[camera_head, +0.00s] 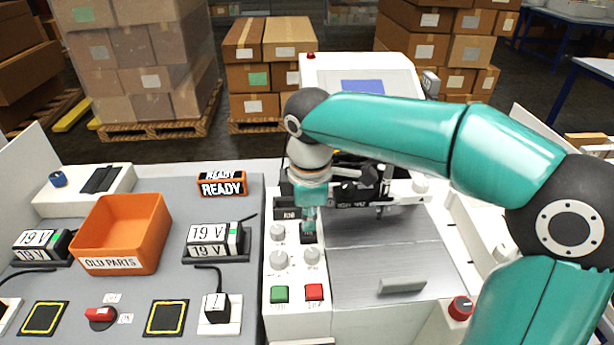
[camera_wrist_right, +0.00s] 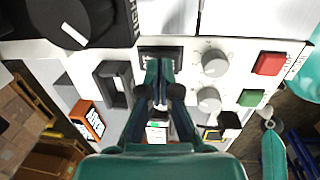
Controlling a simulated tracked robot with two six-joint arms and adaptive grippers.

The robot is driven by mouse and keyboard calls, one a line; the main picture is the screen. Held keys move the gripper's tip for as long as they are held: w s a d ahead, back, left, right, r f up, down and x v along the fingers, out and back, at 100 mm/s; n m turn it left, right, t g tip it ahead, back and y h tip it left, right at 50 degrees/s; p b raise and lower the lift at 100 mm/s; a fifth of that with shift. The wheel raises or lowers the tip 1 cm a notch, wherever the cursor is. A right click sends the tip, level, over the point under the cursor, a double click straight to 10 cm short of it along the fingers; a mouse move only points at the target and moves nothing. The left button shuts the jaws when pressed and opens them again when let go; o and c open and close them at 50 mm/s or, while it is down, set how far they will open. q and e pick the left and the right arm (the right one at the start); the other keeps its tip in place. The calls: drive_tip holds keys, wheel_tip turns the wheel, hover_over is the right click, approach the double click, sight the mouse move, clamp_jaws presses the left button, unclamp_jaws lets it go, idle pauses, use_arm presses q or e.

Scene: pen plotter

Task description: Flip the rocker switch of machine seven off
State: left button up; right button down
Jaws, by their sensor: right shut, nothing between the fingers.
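The white machine (camera_head: 385,72) stands at the centre, with a control panel on its front left. A dark rocker switch (camera_head: 307,238) sits on that panel beside grey dials, and my right gripper partly covers it. The switch also shows in the right wrist view (camera_wrist_right: 160,52), as a dark framed rectangle beyond the fingertips. My right gripper (camera_head: 308,222) points down at the switch, shut and empty. In the right wrist view its fingertips (camera_wrist_right: 160,97) are together at the near edge of the switch; I cannot tell if they touch it. The rocker's tilt is hidden. My left gripper is not in view.
Grey dials (camera_head: 279,232), a green button (camera_head: 279,293) and a red button (camera_head: 314,291) are close by. A large black knob (camera_wrist_right: 75,22) is close to the gripper. An orange bin (camera_head: 123,230) and a READY sign (camera_head: 222,186) are left.

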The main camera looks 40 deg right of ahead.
drive_tip(key=r+p, duration=0.2)
drive_tip(key=r, duration=0.1)
drive_tip(key=r+p, duration=0.1)
drive_tip(key=p, duration=0.1)
drive_tip(key=shift+w+d+r, duration=0.15)
drive_tip(key=shift+w, duration=0.15)
wheel_tip(320, 180, up, 9)
drive_tip(key=w, duration=0.1)
drive_tip(key=shift+d, duration=0.4)
drive_tip(key=shift+w, duration=0.1)
